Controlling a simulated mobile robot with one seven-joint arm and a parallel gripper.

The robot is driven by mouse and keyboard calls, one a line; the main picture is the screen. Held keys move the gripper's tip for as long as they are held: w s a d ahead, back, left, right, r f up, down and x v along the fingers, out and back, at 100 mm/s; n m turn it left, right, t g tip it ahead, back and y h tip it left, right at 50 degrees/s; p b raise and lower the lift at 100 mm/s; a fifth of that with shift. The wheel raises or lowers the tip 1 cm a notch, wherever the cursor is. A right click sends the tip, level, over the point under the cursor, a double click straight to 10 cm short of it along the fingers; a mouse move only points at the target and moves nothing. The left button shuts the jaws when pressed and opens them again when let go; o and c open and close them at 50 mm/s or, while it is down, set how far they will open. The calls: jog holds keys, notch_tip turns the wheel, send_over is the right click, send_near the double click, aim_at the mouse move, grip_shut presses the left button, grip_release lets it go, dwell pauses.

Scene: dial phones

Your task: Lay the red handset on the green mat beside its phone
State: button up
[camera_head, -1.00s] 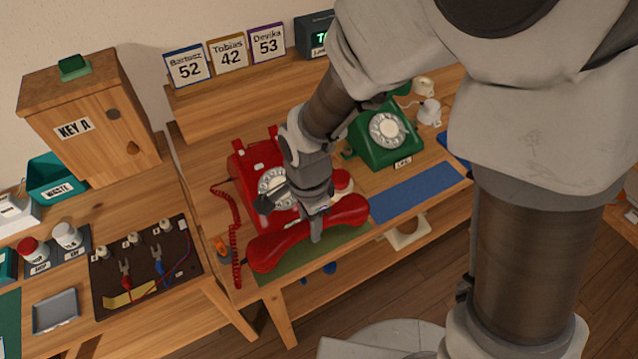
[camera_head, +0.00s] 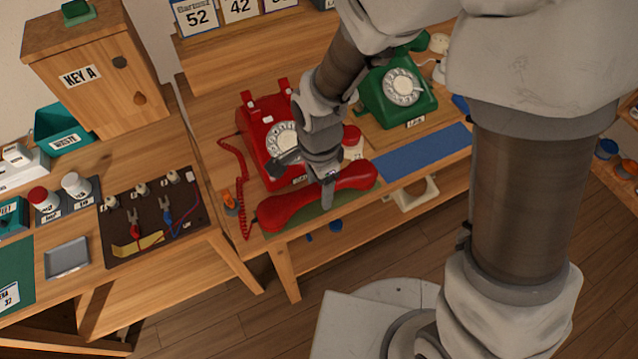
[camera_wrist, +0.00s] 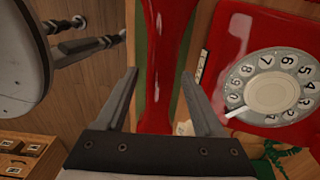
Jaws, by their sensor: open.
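The red handset (camera_head: 287,209) lies lengthwise over the green mat (camera_head: 312,213), in front of the red phone (camera_head: 256,120), and hides most of the mat. Its coiled cord (camera_head: 238,170) runs down the left side. My gripper (camera_head: 328,203) is over the handset's middle. In the wrist view the gripper's fingers (camera_wrist: 157,73) are spread, one on each side of the handset (camera_wrist: 165,45), with gaps beside it. Green mat strips (camera_wrist: 141,50) show along the handset there. The red phone (camera_wrist: 222,60) is at the right of that view.
A green phone (camera_head: 385,97) stands at the back right, with a blue mat (camera_head: 425,153) in front of it. A tool board (camera_head: 155,225) is on the left table. The desk's front edge is close to the handset.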

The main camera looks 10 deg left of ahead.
notch_tip(320, 180, up, 12)
jog(key=p, duration=0.3)
jog(key=s+d+r+n+t, duration=0.2)
jog(key=d+r+n, duration=0.3)
jog(key=d+r, duration=0.3)
jog(key=s+d+r+n+t, duration=0.2)
jog(key=d+r+n, duration=0.3)
jog(key=d, duration=0.9)
notch_tip(320, 180, up, 3)
jog(key=shift+d+r+t, duration=0.15)
jog(key=shift+d+t, duration=0.2)
jog(key=shift+t, duration=0.45)
jog(key=shift+s, duration=0.1)
